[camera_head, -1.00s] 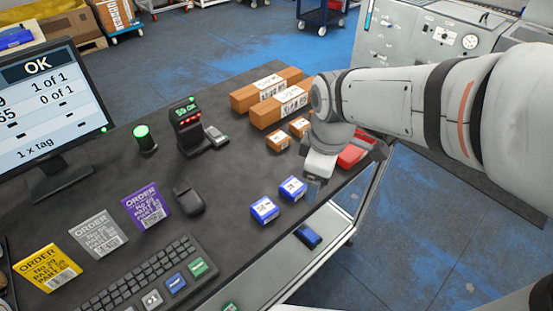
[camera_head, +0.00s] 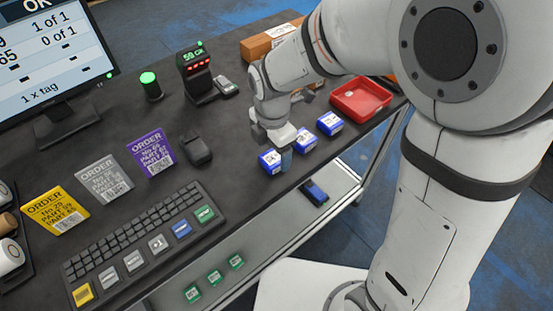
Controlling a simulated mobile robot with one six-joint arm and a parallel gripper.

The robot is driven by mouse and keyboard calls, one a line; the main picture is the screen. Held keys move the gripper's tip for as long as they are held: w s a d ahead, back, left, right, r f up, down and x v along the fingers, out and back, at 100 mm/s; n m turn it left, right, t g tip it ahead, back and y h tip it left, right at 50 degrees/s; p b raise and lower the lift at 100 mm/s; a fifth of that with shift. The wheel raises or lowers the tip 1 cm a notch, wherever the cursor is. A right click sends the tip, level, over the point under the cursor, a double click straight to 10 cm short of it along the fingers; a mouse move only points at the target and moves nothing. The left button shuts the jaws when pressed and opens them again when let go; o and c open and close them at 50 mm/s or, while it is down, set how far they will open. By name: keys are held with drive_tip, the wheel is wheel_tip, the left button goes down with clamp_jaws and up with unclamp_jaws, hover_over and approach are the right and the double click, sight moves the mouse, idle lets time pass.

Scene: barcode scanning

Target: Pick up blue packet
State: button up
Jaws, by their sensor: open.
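Three blue packets with white labels lie in a row on the dark table. The left blue packet (camera_head: 269,162) is right beside my gripper, the middle blue packet (camera_head: 305,140) is just right of it, and the right blue packet (camera_head: 330,123) is farther along toward the red tray. My gripper (camera_head: 284,160) points down by the left packet, with a finger overlapping its right edge in the picture. It is open. Whether a finger touches the packet, and how high the tips are, I cannot tell.
A cardboard box (camera_head: 262,46) lies behind my arm.

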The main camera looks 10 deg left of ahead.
sight(273, 161)
wheel_tip(273, 161, down, 3)
drive_tip(key=shift+r, duration=0.2)
drive_tip(key=shift+c, duration=0.6)
drive_tip(key=c, duration=1)
